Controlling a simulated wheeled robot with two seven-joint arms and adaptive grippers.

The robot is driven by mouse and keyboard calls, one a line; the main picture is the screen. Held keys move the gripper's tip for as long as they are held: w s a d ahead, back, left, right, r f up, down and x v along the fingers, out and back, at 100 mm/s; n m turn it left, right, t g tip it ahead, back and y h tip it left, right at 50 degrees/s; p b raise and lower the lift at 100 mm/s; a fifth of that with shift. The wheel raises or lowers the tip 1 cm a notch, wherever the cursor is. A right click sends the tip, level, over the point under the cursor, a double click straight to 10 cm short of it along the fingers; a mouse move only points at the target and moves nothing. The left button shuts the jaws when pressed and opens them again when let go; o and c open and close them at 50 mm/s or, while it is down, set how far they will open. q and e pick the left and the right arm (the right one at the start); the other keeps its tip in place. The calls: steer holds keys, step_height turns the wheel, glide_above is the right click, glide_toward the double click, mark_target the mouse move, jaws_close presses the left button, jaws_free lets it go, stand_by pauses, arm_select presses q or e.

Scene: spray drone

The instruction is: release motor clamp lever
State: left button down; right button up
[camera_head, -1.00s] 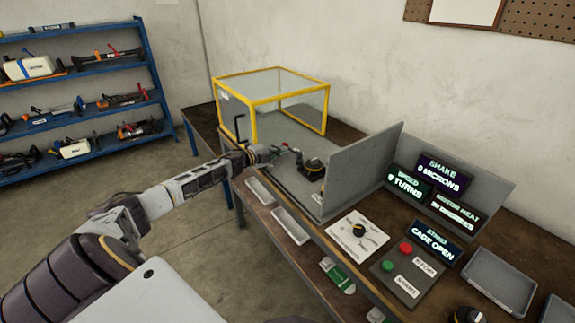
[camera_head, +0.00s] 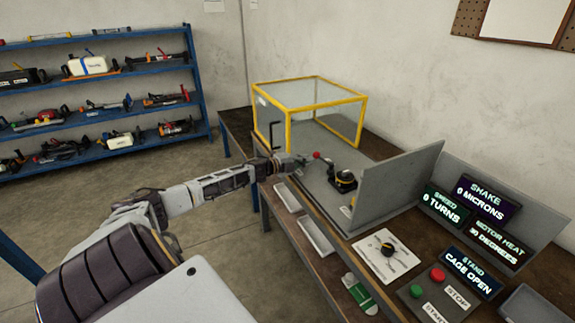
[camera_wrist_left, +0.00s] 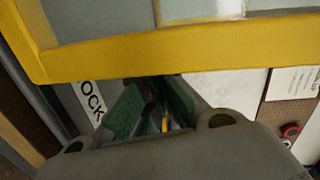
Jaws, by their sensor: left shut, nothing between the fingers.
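The motor (camera_head: 343,181), dark with a yellow band, sits on the grey stand plate (camera_head: 322,186) beside a grey upright panel. My right gripper is not in view.
The yellow-framed clear cage (camera_head: 290,79) stands at the back of the bench, with a black crank handle at its left. The grey panel (camera_head: 400,185) rises right of the motor. A display reads CAGE OPEN (camera_head: 470,270). Trays (camera_head: 317,236) lie along the front; shelves stand far left.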

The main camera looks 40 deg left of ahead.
arm_select(q)
steer(key=v, duration=0.8)
steer(key=shift+s, duration=0.25)
stand_by(1.1)
steer(key=shift+s+a+r, duration=0.1)
stand_by(0.5)
